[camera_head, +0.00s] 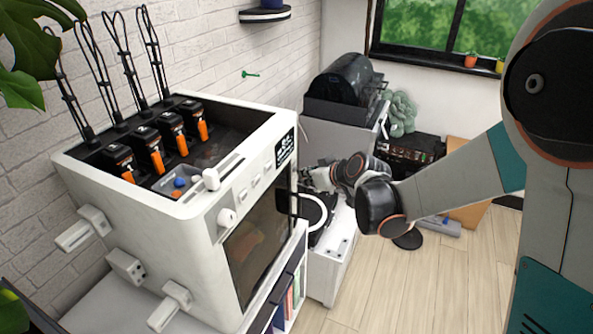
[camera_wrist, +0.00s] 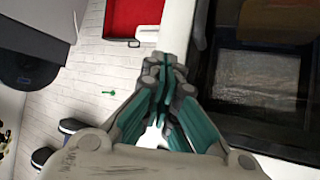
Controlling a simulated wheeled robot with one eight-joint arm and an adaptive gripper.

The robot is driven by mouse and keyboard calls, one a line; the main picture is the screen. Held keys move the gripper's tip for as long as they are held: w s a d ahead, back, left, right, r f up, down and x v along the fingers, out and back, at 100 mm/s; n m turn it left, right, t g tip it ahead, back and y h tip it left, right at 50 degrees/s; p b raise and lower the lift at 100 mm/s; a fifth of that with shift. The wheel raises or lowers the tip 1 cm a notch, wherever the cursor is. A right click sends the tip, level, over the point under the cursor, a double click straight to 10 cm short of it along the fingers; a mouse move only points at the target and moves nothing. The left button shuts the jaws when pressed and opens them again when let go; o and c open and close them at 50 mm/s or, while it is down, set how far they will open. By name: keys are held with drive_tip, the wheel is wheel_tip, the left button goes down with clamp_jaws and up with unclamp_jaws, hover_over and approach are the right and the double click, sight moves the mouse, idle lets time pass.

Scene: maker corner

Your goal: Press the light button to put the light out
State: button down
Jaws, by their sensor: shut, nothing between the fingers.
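A white boxy machine (camera_head: 190,235) stands at the left in the head view. Its front has a small dark display (camera_head: 285,148), a round white knob (camera_head: 227,216) and a row of small pale buttons (camera_head: 256,181). I cannot tell which control is the light button. A dark front window (camera_head: 258,245) lies below them. My gripper (camera_head: 312,178) is to the right of the machine's front, partly hidden by my wrist. In the wrist view, my gripper (camera_wrist: 165,75) is shut and empty, with a white edge and dark glazed area behind it. Contact cannot be told.
A dark handle (camera_head: 291,205) sticks out from the front. A white cabinet (camera_head: 340,145) with a black lidded device stands behind.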

drive_tip(key=shift+d, duration=0.15)
drive_tip(key=d, duration=0.2)
drive_tip(key=s+d, duration=0.2)
drive_tip(key=d, duration=0.1)
drive_tip(key=shift+d, duration=0.3)
idle(0.3)
idle(1.0)
